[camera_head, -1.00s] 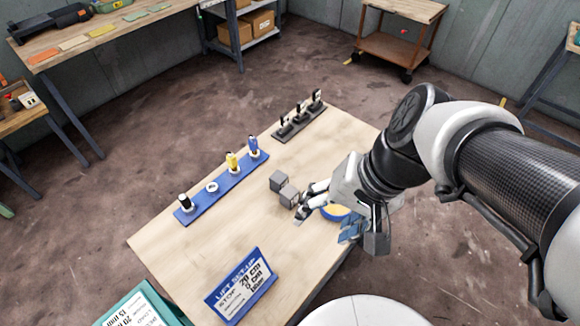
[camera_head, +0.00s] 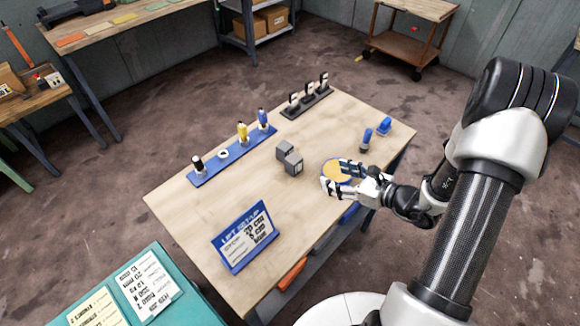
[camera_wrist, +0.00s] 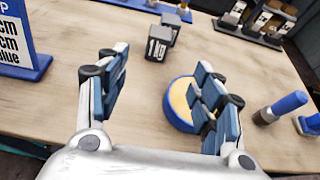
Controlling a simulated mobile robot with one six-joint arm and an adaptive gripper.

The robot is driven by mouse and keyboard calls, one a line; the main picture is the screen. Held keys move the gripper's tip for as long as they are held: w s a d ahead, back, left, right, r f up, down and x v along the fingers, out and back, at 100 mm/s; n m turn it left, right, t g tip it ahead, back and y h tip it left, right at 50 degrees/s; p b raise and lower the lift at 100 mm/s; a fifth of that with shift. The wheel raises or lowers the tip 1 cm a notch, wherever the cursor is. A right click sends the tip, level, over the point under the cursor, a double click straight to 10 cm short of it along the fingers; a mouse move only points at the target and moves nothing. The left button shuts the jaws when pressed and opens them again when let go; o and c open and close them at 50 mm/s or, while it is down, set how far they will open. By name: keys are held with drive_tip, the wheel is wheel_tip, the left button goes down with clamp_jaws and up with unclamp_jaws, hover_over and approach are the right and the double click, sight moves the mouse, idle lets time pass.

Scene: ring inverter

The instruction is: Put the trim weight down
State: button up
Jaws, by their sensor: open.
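Two grey cube weights stand side by side near the middle of the table, the far one (camera_head: 285,149) and the near one (camera_head: 293,163). The near cube (camera_wrist: 157,43) shows a "1 kg" label in the wrist view, with the other cube (camera_wrist: 170,22) just behind it. I cannot tell from the frames which is the trim weight. Both rest on the tabletop. My gripper (camera_head: 336,178) is open and empty, to the right of the cubes and apart from them.
A round blue pad with a yellow top (camera_head: 335,168) lies by my fingers, partly hidden. A blue rack (camera_head: 232,155), a dark rack (camera_head: 306,101) and a blue sign (camera_head: 245,237) stand around. Table left of the cubes is clear.

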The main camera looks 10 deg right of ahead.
sight(299, 165)
drive_tip(key=b+x, duration=0.2)
drive_tip(key=x, duration=1)
drive_tip(key=shift+f+b, duration=0.2)
drive_tip(key=shift+b, duration=0.1)
drive_tip(key=shift+w+a+f, duration=0.25)
drive_tip(key=shift+w+f, duration=0.1)
drive_tip(key=b+x, duration=0.1)
drive_tip(key=x, duration=0.3)
drive_tip(key=shift+f+b, duration=0.35)
drive_tip(key=shift+b, duration=0.05)
drive_tip(key=shift+r, duration=0.1)
drive_tip(key=shift+c, duration=0.6)
clamp_jaws()
drive_tip(key=shift+r, duration=0.1)
